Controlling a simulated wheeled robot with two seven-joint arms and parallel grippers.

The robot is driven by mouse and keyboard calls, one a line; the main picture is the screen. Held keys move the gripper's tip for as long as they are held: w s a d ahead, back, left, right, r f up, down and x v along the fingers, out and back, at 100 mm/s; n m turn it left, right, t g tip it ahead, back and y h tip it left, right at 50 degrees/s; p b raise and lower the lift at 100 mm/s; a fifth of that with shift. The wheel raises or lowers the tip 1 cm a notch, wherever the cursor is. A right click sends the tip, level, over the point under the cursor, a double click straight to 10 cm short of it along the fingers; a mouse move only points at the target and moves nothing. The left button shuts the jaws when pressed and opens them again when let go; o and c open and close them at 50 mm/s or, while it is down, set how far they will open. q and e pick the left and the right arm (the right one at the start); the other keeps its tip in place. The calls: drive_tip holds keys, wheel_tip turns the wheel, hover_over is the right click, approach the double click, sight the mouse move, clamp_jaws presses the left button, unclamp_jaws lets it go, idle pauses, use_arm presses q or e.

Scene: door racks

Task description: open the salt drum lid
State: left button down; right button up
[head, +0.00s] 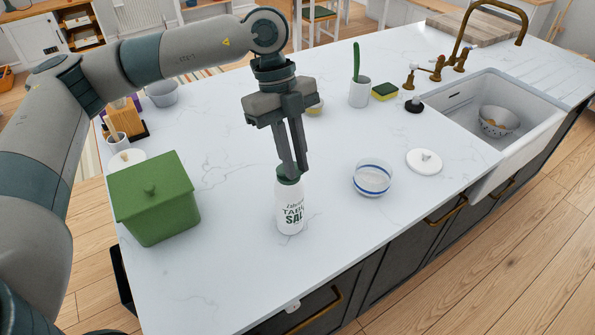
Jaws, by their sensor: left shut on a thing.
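The salt drum (290,211) is a white cylinder with a green top and the words "TABLE SALT". It stands upright on the white counter in the head view. My left gripper (291,172) points down from above, with its fingers at the drum's green lid (289,176). The fingers are shut on the lid and partly hide it. I cannot tell whether the lid is tilted or raised. My right gripper is not in view.
A green lidded box (155,198) stands to the left. The sink (487,115) is at the far right. The marble counter (225,255) is clear around the drum.

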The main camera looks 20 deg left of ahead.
use_arm(q)
drive_tip(key=shift+w+a+r+g+h+b, duration=0.2)
drive_tip(key=shift+w+a+g+h+b, duration=0.25)
drive_tip(key=shift+h, duration=0.35)
drive_tip(key=shift+w+a+r+g+h, duration=0.2)
drive_tip(key=shift+a+g+h, duration=0.15)
drive_tip(key=shift+h, duration=0.2)
drive_tip(key=shift+w+a+r+g+h, duration=0.1)
drive_tip(key=shift+a+r+g+h, duration=0.15)
drive_tip(key=shift+g+h, duration=0.25)
drive_tip(key=shift+w+a+r+g+h, duration=0.1)
drive_tip(key=shift+w+a+g+h, duration=0.1)
drive_tip(key=shift+a+g+h, duration=0.3)
drive_tip(key=shift+w+a+g+h, duration=0.1)
drive_tip(key=shift+w+a+h, duration=0.05)
drive_tip(key=shift+h, duration=0.5)
drive_tip(key=shift+w+a+f+g+h, duration=0.1)
drive_tip(key=shift+w+a+g+h, duration=0.3)
drive_tip(key=shift+a+h, duration=0.2)
drive_tip(key=shift+w+a+f+g+h, duration=0.1)
drive_tip(key=shift+w+a+g+h, duration=0.15)
drive_tip(key=shift+a+g+h, duration=0.25)
drive_tip(key=shift+f, duration=0.15)
